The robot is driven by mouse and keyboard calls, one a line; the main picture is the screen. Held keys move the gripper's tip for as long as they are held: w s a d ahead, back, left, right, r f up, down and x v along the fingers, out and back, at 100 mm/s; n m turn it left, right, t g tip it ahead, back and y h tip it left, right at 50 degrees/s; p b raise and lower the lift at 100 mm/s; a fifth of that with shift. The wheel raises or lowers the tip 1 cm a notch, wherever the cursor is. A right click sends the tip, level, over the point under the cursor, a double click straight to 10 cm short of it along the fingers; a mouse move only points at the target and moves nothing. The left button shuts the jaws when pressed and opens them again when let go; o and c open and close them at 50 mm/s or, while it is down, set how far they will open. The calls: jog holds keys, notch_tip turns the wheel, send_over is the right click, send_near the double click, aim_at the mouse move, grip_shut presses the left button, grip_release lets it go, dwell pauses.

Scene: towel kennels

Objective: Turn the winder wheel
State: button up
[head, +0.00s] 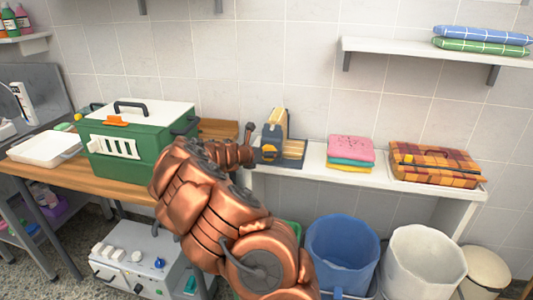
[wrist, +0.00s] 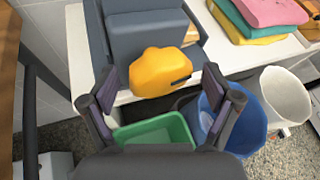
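The winder (head: 284,140) is a grey-blue body with a tan upright part, standing on the white shelf against the tiled wall. Its wheel is a yellow lobed knob with a small dark slot, at the winder's front; it shows in the wrist view (wrist: 160,71) and partly in the head view (head: 269,152). My gripper (wrist: 160,86) is open, with one finger to each side of the yellow wheel. Gaps show between the fingers and the wheel, so it holds nothing. In the head view my copper arm hides most of the gripper.
Folded pink, teal and yellow towels (head: 350,149) and an orange plaid bundle (head: 436,163) lie right of the winder. A green carrier (head: 123,145) stands left on a wooden bench. Below are a green bin (wrist: 157,133), a blue bin (head: 342,257) and a white bin (head: 425,262).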

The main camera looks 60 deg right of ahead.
jog(key=c, duration=1.1)
jog(key=shift+o, duration=0.2)
